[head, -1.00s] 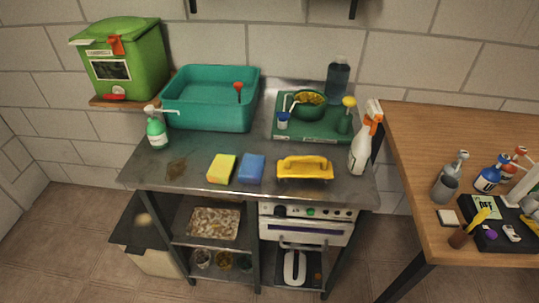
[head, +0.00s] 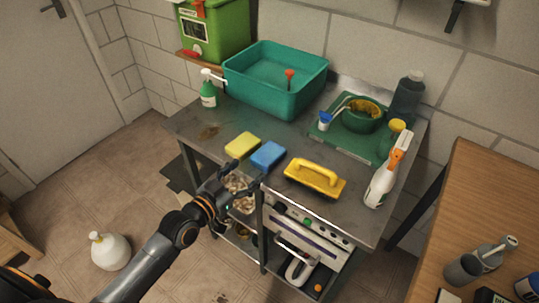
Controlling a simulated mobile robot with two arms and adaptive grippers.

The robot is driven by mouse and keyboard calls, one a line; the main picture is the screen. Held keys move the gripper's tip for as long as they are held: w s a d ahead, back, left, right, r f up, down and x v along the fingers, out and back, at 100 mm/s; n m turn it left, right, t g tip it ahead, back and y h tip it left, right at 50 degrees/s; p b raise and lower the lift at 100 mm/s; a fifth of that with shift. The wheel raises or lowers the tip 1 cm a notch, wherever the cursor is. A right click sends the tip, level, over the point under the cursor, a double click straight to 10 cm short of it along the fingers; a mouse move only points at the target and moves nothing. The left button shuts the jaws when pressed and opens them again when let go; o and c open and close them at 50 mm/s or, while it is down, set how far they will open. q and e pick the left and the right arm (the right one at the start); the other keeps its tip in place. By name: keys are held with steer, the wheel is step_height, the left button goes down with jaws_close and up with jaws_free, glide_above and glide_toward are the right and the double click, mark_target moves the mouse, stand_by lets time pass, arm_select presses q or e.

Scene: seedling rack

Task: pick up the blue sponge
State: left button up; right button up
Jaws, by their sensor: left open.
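The blue sponge (head: 268,156) lies flat near the front edge of the grey metal worktop (head: 222,135). A yellow sponge (head: 242,145) lies close on its left. A yellow handled float (head: 315,178) lies on its right. My left gripper (head: 240,178) is open and empty, just in front of the worktop's front edge, a little left of and nearer than the blue sponge. It does not touch the sponge. My right gripper is not in view.
A teal basin (head: 262,97) stands at the back. A green tray (head: 338,140) with a bowl (head: 362,118) is to its right. A white spray bottle (head: 384,180) stands at the right end. A wooden table (head: 490,205) is at the right.

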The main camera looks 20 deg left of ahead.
mark_target(265, 156)
arm_select(q)
steer(key=x, duration=0.3)
steer(key=shift+w+d, duration=0.1)
steer(key=shift+d, duration=0.15)
steer(key=x, duration=0.5)
steer(key=shift+w+d+f, duration=0.1)
steer(key=shift+w, duration=0.2)
steer(key=c, duration=0.5)
